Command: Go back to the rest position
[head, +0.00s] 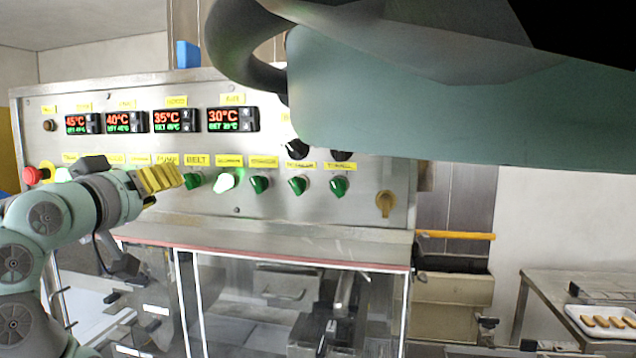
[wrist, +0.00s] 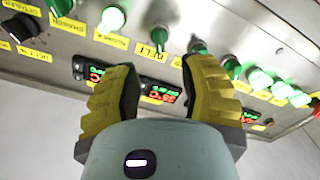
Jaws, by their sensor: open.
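My gripper (head: 160,180) has yellow ribbed fingers and is in front of the left part of the control panel (head: 300,190) in the head view. In the wrist view the two fingers of my gripper (wrist: 160,90) are spread apart, with nothing held between them. The panel carries a row of green knobs, such as the knob (head: 259,184), below several lit temperature displays like the one reading 35°C (head: 173,120). One lit knob (head: 224,183) stands just right of the fingers. I cannot tell whether a finger touches the panel.
A red emergency button (head: 34,175) is at the panel's left end. A clear-walled enclosure (head: 290,300) lies below. A metal table with a white tray (head: 572,318) of biscuits (head: 601,321) stands at right.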

